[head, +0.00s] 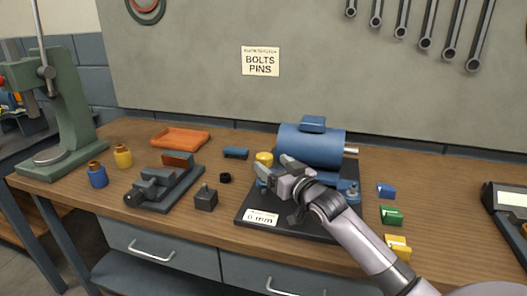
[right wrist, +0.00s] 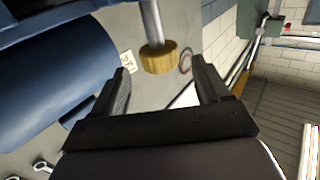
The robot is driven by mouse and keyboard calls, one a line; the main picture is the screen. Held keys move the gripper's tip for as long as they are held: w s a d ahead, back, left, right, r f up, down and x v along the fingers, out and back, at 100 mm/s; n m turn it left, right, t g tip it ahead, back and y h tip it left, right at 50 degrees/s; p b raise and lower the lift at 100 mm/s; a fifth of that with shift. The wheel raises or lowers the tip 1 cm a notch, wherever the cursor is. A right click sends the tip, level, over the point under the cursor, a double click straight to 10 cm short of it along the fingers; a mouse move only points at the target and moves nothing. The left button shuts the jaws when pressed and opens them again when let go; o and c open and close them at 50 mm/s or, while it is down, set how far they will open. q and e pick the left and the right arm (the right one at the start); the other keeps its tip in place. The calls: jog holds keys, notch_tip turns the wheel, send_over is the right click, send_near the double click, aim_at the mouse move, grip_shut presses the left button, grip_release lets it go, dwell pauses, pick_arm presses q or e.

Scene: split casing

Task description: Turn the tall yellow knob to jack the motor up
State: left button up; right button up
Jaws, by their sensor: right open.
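The yellow knob (head: 264,158) stands at the left front of the blue motor (head: 308,146), which rests on a dark base plate (head: 247,211). In the right wrist view, the ridged yellow knob (right wrist: 160,58) sits at the end of a grey shaft, just beyond the fingertips and lined up between them. My right gripper (head: 272,170) is open and empty, close to the knob, with no contact visible. Its two dark fingers (right wrist: 162,85) are spread apart in the wrist view. A label reading "0 mm" (head: 262,218) lies on the plate's front. My left gripper is not in view.
A dark vise (head: 165,187), a small dark block (head: 206,199), an orange tray (head: 180,138) and two small jars, yellow (head: 123,156) and blue (head: 97,175), stand left. Blue, green and yellow blocks (head: 391,215) lie right of the plate. A green press (head: 61,105) stands far left.

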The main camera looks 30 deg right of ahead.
aim_at(260, 155)
jog(key=shift+w, duration=3.45)
